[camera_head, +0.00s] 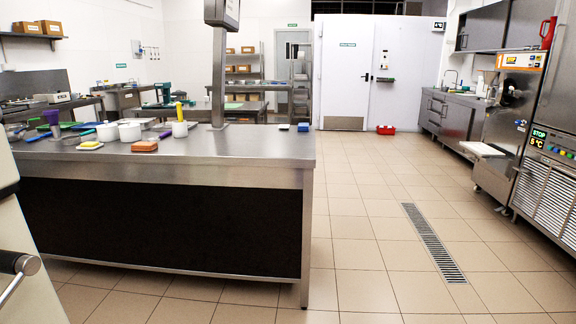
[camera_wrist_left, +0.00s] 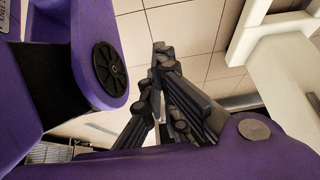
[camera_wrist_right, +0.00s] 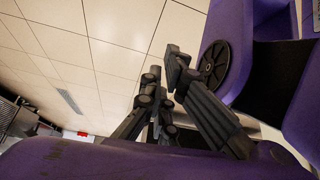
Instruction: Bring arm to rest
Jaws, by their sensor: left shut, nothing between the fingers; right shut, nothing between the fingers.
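My left gripper (camera_wrist_left: 158,62) shows in the left wrist view with its dark fingers together and nothing between them. It is folded near purple and dark links of my own arm, with floor tiles behind it. My right gripper (camera_wrist_right: 163,70) shows in the right wrist view, also shut and empty, close to my own purple arm links. Neither gripper shows in the head view. Neither touches any object of the kitchen that I can see.
A steel counter (camera_head: 240,146) with white tubs, a sponge and a brown block stands at left. The tiled floor (camera_head: 365,215) is open ahead, with a drain grate (camera_head: 432,243). Steel machines (camera_head: 500,135) line the right. A red crate (camera_head: 386,130) lies by the far door.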

